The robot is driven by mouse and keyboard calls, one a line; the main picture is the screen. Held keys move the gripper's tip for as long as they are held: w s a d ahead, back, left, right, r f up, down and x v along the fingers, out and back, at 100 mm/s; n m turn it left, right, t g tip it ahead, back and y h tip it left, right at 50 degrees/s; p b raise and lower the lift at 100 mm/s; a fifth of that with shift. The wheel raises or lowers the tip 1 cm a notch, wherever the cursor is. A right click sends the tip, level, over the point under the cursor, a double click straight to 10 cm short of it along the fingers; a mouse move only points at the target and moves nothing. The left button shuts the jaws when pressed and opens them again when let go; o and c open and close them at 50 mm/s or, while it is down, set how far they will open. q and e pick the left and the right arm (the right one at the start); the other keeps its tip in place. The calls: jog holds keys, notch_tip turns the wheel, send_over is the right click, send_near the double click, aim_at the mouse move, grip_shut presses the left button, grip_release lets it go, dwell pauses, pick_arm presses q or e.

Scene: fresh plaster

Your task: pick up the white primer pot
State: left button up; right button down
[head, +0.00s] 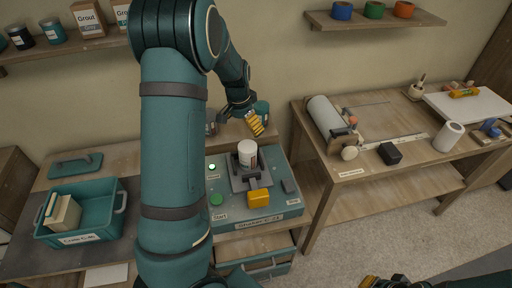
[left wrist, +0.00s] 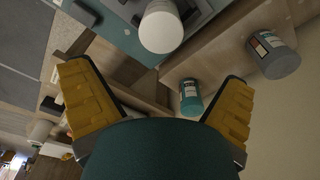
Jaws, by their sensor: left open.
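A white pot (head: 247,153) with a label too small to read stands upright in the clamp of the teal shaker (head: 291,206). Its white lid (left wrist: 161,31) shows at the top of the left wrist view. My left gripper (head: 255,123) is behind and above this pot, apart from it. In the left wrist view its yellow fingers are spread and nothing is between them. A teal pot (left wrist: 190,98) and a grey pot (left wrist: 272,55) stand on the wooden surface behind the shaker. Only a bit of my right gripper (head: 370,282) shows at the bottom edge.
A green light (head: 212,167) glows on the shaker. A teal crate (head: 88,207) holding a pale block is at the left. A table (head: 350,172) with a roll, a black block and a white cylinder (head: 448,136) is at the right. Shelves hang above.

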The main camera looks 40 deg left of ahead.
aim_at(247, 146)
pick_arm(q)
jog(key=f, duration=0.8)
jog(key=shift+w+b, duration=0.3)
jog(key=shift+b, duration=0.05)
jog(key=shift+w+f, duration=0.2)
jog(key=shift+f, duration=0.7)
jog(key=shift+w+f, duration=0.15)
jog(key=shift+f, duration=0.8)
jog(key=shift+w+f, duration=0.2)
jog(key=shift+f, duration=0.7)
jog(key=c, duration=1.2)
